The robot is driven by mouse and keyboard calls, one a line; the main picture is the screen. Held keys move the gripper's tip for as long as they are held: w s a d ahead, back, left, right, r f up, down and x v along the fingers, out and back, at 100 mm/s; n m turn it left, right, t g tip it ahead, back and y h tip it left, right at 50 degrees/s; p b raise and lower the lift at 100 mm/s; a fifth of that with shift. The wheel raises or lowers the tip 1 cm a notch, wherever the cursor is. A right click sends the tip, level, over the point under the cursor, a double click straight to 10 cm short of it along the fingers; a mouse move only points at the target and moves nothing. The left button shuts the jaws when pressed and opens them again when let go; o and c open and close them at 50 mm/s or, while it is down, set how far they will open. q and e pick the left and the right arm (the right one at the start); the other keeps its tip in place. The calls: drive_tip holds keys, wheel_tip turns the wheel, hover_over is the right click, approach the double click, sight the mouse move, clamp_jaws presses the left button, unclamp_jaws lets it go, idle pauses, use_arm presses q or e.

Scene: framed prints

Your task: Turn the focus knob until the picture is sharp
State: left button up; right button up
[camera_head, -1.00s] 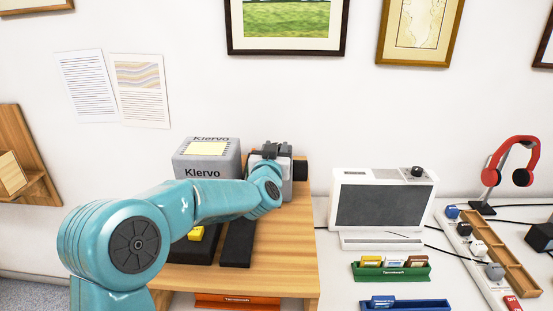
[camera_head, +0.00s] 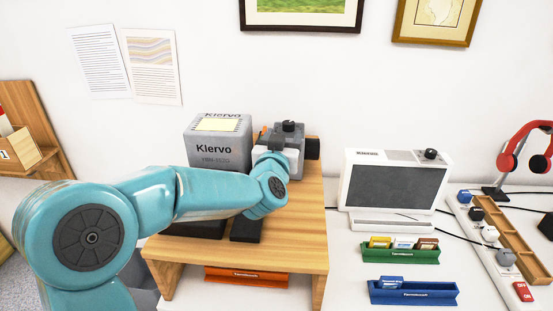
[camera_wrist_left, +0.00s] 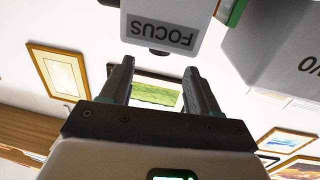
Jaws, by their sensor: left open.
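A black knob (camera_head: 289,126) stands on top of a small grey box (camera_head: 294,140) at the back of the wooden stand. In the left wrist view that box (camera_wrist_left: 160,22) appears upside down with the word FOCUS, and the dark knob (camera_wrist_left: 158,52) shows at its edge. My left gripper (camera_head: 274,138) is by the box's left side, partly hidden by its own wrist. In the left wrist view my left gripper (camera_wrist_left: 158,80) has its fingers apart and nothing between them; the knob lies just beyond the tips. A screen device (camera_head: 395,187) has a dark, blank screen. My right gripper is out of view.
A grey Klervo box (camera_head: 217,140) stands just left of the gripper on the wooden stand (camera_head: 300,225). Green (camera_head: 400,255) and blue (camera_head: 413,293) card racks sit to the right. A power strip (camera_head: 480,240) with cables and red headphones (camera_head: 520,155) are at far right.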

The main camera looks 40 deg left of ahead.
use_arm(q)
drive_tip(key=v, duration=0.9)
drive_tip(key=shift+s+d, duration=0.15)
drive_tip(key=shift+s, duration=0.1)
